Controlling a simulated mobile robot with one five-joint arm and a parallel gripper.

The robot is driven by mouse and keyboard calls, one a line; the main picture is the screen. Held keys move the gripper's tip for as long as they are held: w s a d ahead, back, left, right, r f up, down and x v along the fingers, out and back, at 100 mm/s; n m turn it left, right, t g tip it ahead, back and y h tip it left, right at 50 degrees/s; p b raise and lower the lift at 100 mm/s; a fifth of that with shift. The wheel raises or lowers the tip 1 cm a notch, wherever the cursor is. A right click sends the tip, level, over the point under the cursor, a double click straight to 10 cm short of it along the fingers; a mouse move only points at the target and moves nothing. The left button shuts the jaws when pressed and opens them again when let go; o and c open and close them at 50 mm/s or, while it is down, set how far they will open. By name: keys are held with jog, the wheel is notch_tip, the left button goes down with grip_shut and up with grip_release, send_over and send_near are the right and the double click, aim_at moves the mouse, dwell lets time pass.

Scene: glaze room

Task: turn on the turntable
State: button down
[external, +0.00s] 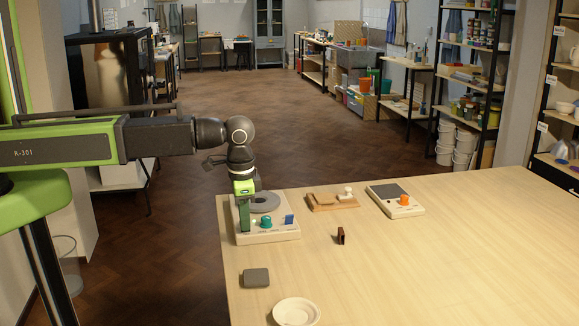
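The likely turntable is a cream box (272,237) at the left end of the wooden table. It has a round grey disc (265,202) on top, a teal knob (266,221) at the front and a blue switch-like piece (289,219) to the knob's right. My gripper (243,228) points down over the box's left side, left of the teal knob. Its green fingers overlap in this view, so I cannot tell their gap or whether they touch the box. The gripper hides part of the box's left side and disc.
On the table are a device with a dark plate and orange knob (404,201), a wooden block set (331,201), a small brown piece (341,236), a grey block (256,278) and a cream bowl (297,312). The table's right side is clear.

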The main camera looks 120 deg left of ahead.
aim_at(246, 235)
jog(key=shift+s+d+f, duration=0.25)
jog(key=shift+s+f, duration=0.05)
jog(key=shift+s, duration=0.05)
jog(key=shift+s+a, duration=0.4)
jog(key=shift+a, duration=0.1)
jog(key=shift+r, duration=0.1)
jog(key=shift+w+r+p, duration=0.2)
jog(key=shift+r+p, duration=0.3)
jog(key=shift+p, duration=0.3)
notch_tip(246, 235, up, 13)
jog(key=w+d+p, duration=0.1)
jog(key=w+p, duration=0.1)
jog(key=p, duration=1.1)
jog(key=shift+w+d+r, duration=0.15)
jog(key=shift+d, duration=0.2)
